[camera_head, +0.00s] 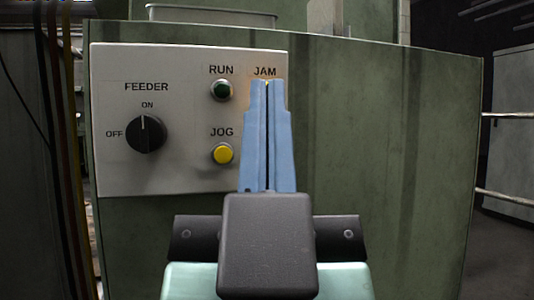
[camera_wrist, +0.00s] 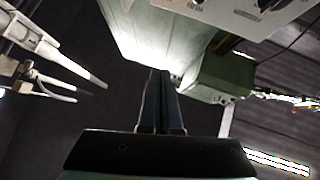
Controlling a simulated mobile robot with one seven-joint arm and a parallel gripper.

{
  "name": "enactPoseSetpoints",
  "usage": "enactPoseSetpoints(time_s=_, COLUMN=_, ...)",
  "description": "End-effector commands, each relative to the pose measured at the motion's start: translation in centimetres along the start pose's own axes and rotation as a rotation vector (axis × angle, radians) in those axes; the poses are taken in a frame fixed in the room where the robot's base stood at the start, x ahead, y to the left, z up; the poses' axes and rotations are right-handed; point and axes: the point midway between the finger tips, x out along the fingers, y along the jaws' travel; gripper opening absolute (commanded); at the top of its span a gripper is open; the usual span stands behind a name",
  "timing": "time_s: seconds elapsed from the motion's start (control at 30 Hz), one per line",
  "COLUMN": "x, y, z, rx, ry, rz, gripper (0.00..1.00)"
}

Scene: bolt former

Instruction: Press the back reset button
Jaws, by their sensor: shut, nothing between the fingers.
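No button labelled reset shows in either view. In the head view, my gripper (camera_head: 267,84) points up, with its two blue fingers closed together and nothing between them. It stands in front of the right part of a pale control panel (camera_head: 180,180) and hides what is below the JAM label, apart from a small yellowish glint at the fingertips. In the wrist view, my gripper (camera_wrist: 160,71) shows dark fingers before the green machine.
The green machine housing (camera_head: 400,150) carries the panel. A tray-like metal part (camera_head: 210,15) lies on top. Cables hang at the left, and rails (camera_head: 505,115) are at the right. The wrist view shows a green box (camera_wrist: 215,80) and pale pipes (camera_wrist: 60,55) near the fingers.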

Motion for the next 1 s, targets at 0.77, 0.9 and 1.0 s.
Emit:
enactPoseSetpoints(time_s=0.77, x=0.5, y=0.0, z=0.1, rx=-0.012, ry=-0.014, rz=0.003, gripper=0.00)
enactPoseSetpoints(time_s=0.9, x=2.2, y=0.1, z=0.8, rx=-0.066, ry=-0.069, rz=0.018, gripper=0.00)
enactPoseSetpoints(time_s=1.0, x=3.8, y=0.3, z=1.9, rx=-0.134, ry=-0.136, rz=0.032, gripper=0.00)
